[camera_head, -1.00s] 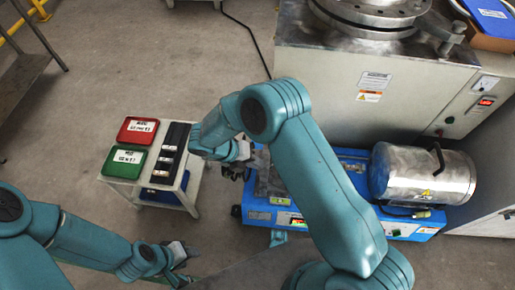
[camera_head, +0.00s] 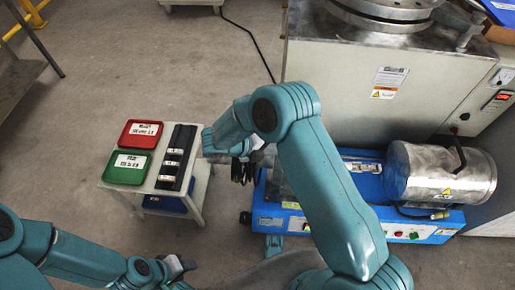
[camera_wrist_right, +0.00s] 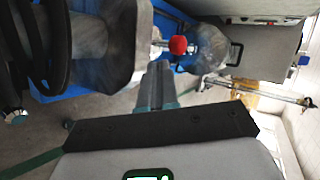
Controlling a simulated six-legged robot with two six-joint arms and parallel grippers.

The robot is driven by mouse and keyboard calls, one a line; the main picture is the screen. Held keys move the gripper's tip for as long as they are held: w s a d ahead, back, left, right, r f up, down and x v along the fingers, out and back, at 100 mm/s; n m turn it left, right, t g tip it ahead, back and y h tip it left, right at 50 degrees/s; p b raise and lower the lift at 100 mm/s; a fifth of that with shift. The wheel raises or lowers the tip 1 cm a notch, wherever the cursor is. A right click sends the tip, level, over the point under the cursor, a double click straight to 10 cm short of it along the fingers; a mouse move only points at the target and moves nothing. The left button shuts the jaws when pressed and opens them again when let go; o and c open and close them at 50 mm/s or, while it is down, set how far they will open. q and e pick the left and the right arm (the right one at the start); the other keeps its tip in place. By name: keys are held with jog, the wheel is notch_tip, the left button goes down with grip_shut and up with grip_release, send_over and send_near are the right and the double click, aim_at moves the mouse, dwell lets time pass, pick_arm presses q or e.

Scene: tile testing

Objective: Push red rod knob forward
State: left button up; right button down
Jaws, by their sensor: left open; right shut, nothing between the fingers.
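The red rod knob (camera_wrist_right: 179,45) shows in the right wrist view as a small round ball on a thin metal rod, beside a grey metal block (camera_wrist_right: 90,45). My right gripper (camera_wrist_right: 157,72) is shut and empty, with its tips just below and left of the knob in that picture. Whether they touch it I cannot tell. In the head view my right arm reaches over the blue machine (camera_head: 300,224), and the knob is hidden or too small to make out. My left gripper (camera_head: 180,266) is open at the lower left, away from the machine.
A small cart (camera_head: 199,192) holds a red tray (camera_head: 141,134), a green tray (camera_head: 127,167) and a black rack (camera_head: 181,139). A metal cylinder (camera_head: 445,172) sits on the machine's right side. A large grey machine (camera_head: 340,110) stands behind. Floor is open at the upper left.

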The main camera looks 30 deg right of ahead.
jog(key=d, duration=0.2)
jog(key=d+f+b, duration=0.1)
jog(key=d, duration=0.1)
jog(key=shift+s+d, duration=0.2)
jog(key=shift+d, duration=0.05)
jog(key=shift+s+d+r+p, duration=0.25)
jog(key=shift+s+d+p, duration=0.2)
jog(key=shift+d+p, duration=0.25)
jog(key=shift+s+d+f, duration=0.15)
jog(key=shift+d, duration=0.15)
jog(key=shift+a, duration=0.1)
